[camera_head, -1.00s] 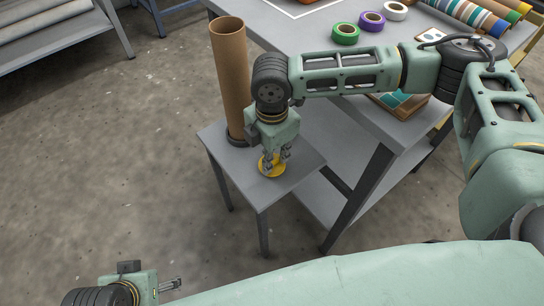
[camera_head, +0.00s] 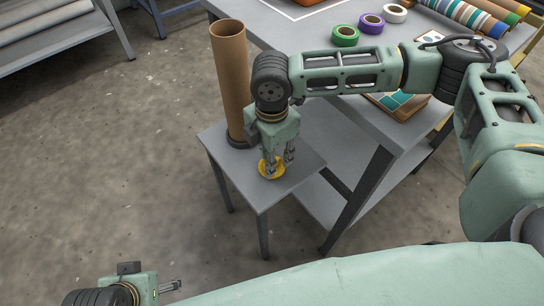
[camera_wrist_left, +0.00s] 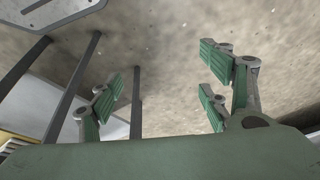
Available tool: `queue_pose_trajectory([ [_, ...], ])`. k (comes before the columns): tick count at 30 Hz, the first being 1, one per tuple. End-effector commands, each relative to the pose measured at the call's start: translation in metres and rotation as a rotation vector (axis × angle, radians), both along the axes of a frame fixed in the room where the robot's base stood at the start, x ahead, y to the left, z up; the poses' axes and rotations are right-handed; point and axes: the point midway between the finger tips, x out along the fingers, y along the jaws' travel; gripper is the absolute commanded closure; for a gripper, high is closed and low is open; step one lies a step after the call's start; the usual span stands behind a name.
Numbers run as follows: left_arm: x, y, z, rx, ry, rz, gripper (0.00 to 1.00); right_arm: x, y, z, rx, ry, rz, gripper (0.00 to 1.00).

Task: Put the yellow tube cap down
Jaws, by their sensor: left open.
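My right gripper (camera_head: 279,166) points down right over the cap. Its fingers look spread apart, and they partly hide the cap. A tall brown cardboard tube (camera_head: 230,75) stands upright in a dark ring at the back of the same table. My left gripper (camera_head: 172,287) is at the lower left of the head view, away from the table. In the left wrist view its fingers (camera_wrist_left: 165,95) are apart with nothing between them.
A larger grey table (camera_head: 262,24) stands behind, with green (camera_head: 345,35), purple (camera_head: 371,23) and white (camera_head: 395,12) tape rolls and several coloured rolls (camera_head: 470,17). A grey rack (camera_head: 60,40) is at upper left. The floor on the left is clear.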

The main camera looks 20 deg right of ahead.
Motion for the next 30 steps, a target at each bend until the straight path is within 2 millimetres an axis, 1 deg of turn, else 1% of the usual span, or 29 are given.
queue_pose_trajectory([
  [1, 0.0, 0.0, 0.007, 0.0, 0.0, 0.0, 0.29, 0.001, 0.001, 0.013, 0.003, -0.002, 0.0, 0.69],
  [6, 0.001, 0.0, 0.022, -0.001, -0.007, 0.0, 0.29, 0.001, 0.001, 0.051, 0.003, -0.003, 0.0, 0.69],
  [9, 0.008, -0.002, -0.008, 0.0, 0.015, 0.0, 0.29, 0.001, 0.001, 0.068, 0.003, -0.002, 0.0, 0.69],
  [15, 0.014, -0.003, -0.04, 0.0, 0.03, -0.004, 0.29, 0.001, 0.001, 0.096, 0.002, -0.002, 0.0, 0.69],
  [21, 0.016, -0.004, -0.058, 0.001, 0.037, -0.005, 0.29, 0.001, 0.0, 0.111, 0.002, -0.002, 0.0, 0.69],
  [24, 0.016, -0.004, -0.061, 0.001, 0.037, -0.006, 0.29, 0.001, 0.0, 0.113, 0.002, -0.002, 0.0, 0.69],
  [30, 0.016, -0.004, -0.062, 0.001, 0.037, -0.006, 0.29, 0.001, 0.0, 0.113, 0.001, -0.001, 0.0, 0.69],
])
